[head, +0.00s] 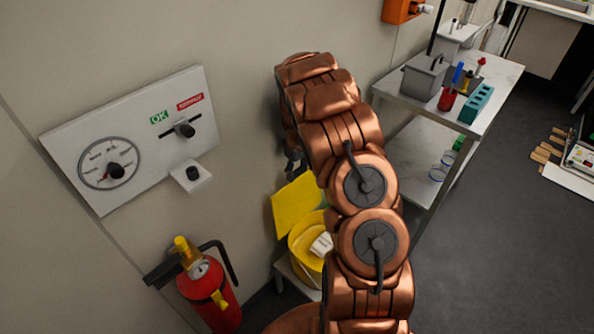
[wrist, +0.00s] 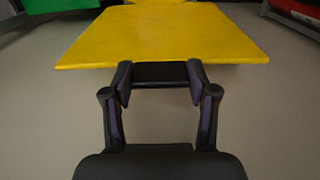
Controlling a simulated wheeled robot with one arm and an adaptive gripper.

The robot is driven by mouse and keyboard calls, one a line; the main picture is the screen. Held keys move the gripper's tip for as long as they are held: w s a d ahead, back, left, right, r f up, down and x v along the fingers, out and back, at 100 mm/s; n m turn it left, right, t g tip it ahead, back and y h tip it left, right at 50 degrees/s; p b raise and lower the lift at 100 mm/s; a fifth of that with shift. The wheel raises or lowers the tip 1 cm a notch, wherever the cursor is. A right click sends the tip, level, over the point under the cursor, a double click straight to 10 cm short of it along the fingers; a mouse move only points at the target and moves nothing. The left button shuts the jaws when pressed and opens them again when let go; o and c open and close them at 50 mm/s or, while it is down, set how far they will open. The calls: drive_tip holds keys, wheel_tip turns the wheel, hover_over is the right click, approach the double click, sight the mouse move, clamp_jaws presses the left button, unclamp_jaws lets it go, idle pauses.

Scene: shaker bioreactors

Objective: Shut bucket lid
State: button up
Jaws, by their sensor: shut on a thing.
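The yellow bucket (head: 293,244) stands low against the wall in the head view, its mouth uncovered, with a whitish object (head: 321,244) inside. Its flat square yellow lid (head: 296,206) is raised and tilted up behind the mouth. My gripper (head: 294,166) is at the lid's upper edge, partly hidden by my arm. In the wrist view the lid (wrist: 165,35) spreads out ahead of my gripper (wrist: 160,82). The fingers are shut on a dark tab (wrist: 160,73) at the lid's near edge. My arm hides the bucket's right side.
A red fire extinguisher (head: 210,292) stands to the left of the bucket. A wall panel (head: 130,140) with a gauge and knobs is above it. A metal table (head: 493,88) with lab items stands at right. The grey floor (head: 490,240) at right is clear.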

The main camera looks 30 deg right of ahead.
clamp_jaws()
drive_tip(key=shift+s, duration=0.15)
